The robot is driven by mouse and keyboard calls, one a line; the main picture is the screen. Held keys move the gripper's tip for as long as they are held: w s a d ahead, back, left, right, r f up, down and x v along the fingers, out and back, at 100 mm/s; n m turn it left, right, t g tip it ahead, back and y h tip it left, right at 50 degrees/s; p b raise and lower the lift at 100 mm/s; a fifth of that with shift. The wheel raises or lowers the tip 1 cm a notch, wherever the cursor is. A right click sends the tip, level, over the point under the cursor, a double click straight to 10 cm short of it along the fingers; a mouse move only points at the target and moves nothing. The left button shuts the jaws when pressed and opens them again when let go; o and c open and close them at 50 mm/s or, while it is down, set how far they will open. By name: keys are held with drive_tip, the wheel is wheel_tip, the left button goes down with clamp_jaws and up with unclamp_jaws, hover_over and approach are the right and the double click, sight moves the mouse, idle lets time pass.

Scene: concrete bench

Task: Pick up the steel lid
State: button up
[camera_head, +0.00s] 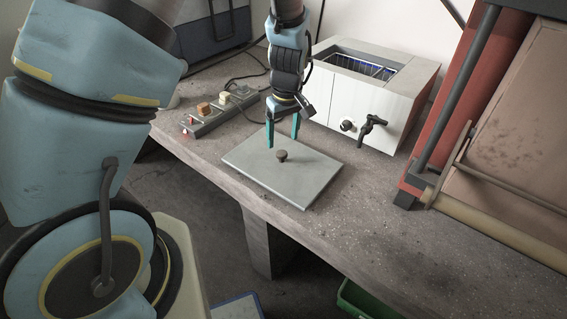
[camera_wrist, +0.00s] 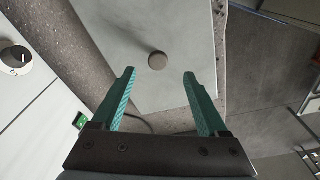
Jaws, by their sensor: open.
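The steel lid (camera_head: 262,174) is a flat grey square plate with a dark round knob (camera_head: 281,155) at its middle. It lies flat on the concrete bench near the front edge. My gripper (camera_head: 283,146) has teal fingers pointing down and is open over the back part of the lid, next to the knob. In the wrist view the lid (camera_wrist: 125,30) lies beyond the fingertips. The knob (camera_wrist: 157,61) sits ahead of the gap between the two fingers (camera_wrist: 159,72), with nothing held between them.
A white box with an open top, a wire basket and a black tap (camera_head: 365,115) stands behind the lid to the right. A power strip (camera_head: 222,112) lies to the left. A red frame (camera_head: 450,95) stands at right. The bench (camera_head: 400,225) front right is clear.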

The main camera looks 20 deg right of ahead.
sight(282, 153)
drive_tip(key=shift+w+f+p, duration=0.2)
drive_tip(key=shift+f+p, duration=0.1)
drive_tip(key=shift+f, duration=0.75)
drive_tip(key=shift+w+f+p, duration=0.15)
drive_tip(key=shift+f+p, duration=0.15)
drive_tip(key=shift+f, duration=0.7)
drive_tip(key=shift+w+f+p, duration=0.2)
drive_tip(key=shift+f+p, duration=0.1)
drive_tip(key=shift+f, duration=0.75)
drive_tip(key=shift+c, duration=0.2)
clamp_jaws()
drive_tip(key=shift+d, duration=0.1)
